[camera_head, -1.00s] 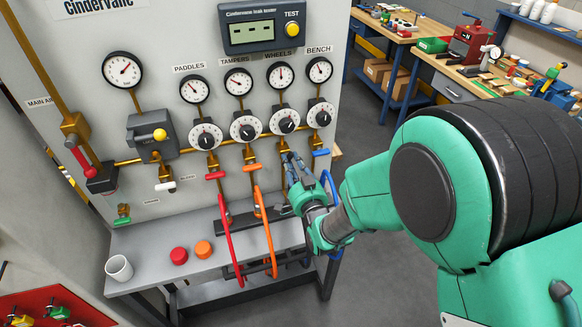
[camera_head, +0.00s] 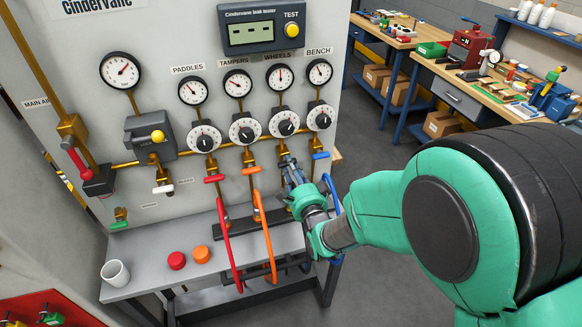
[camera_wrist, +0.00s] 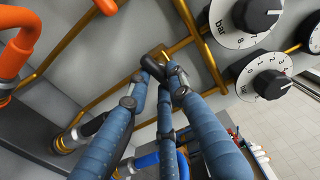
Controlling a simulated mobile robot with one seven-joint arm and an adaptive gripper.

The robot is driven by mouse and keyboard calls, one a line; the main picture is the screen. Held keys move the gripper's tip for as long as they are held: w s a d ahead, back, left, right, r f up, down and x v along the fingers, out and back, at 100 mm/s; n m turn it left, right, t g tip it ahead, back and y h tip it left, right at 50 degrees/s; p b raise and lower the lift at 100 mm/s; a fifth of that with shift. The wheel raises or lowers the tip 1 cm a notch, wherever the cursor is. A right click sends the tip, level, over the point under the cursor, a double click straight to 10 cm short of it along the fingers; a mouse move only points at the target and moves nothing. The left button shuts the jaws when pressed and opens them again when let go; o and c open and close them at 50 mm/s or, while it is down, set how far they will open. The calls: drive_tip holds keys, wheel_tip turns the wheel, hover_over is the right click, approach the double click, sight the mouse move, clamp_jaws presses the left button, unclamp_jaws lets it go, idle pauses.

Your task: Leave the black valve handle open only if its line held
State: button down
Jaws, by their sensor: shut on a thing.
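My gripper (camera_wrist: 160,82) has its blue fingers closed together around a black handle (camera_wrist: 178,76) on a brass valve in the wrist view. In the head view my gripper (camera_head: 287,164) is at the valve under the WHEELS gauge (camera_head: 280,77), and its fingers hide most of that handle. I cannot tell how far the handle is turned. The WHEELS needle points about straight up. The leak tester (camera_head: 259,28) above has a lit display, too small to read, and a yellow TEST button (camera_head: 291,30).
Red (camera_head: 214,178), orange (camera_head: 251,170) and blue (camera_head: 320,155) handles flank the black one, close to my fingers. Red and orange hoses hang to the left. Red (camera_head: 176,260) and orange (camera_head: 201,254) caps and a white cup (camera_head: 115,273) stand on the grey shelf.

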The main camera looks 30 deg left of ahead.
drive_tip(key=shift+f+m, duration=0.1)
drive_tip(key=shift+m, duration=0.7)
drive_tip(key=c, duration=1.6)
unclamp_jaws()
drive_tip(key=shift+f, duration=0.1)
drive_tip(key=shift+s+d, duration=0.1)
drive_tip(key=v, duration=1.1)
drive_tip(key=shift+s+d, duration=0.25)
